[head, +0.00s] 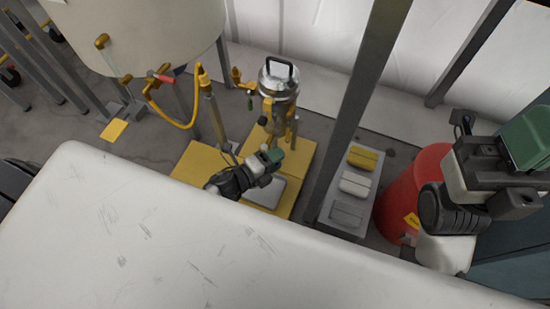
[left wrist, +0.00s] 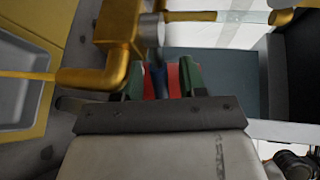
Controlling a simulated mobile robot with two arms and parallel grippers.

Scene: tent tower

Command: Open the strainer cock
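The strainer (head: 280,82) stands upright in the head view, with a metal top, a black handle and a yellowish body below. In the left wrist view a brass fitting (left wrist: 118,32) with a grey stem and a dark blue lever (left wrist: 158,80) fills the upper left; it looks like the cock, but I cannot be sure. My left gripper (head: 273,157) is low in front of the strainer. Its green fingers (left wrist: 163,82) are apart, with the blue lever between them and gaps at its sides. In the head view the cock is hidden or too small to tell. My right gripper (head: 528,150) is far right, away from the strainer.
A large tank (head: 140,35) with a yellow hose (head: 172,115) stands left. A grey post (head: 357,110) rises right of the strainer. Beyond are a grey tray (head: 348,222) with yellow and white blocks and a red drum (head: 400,195). Yellow trays (head: 203,165) lie below.

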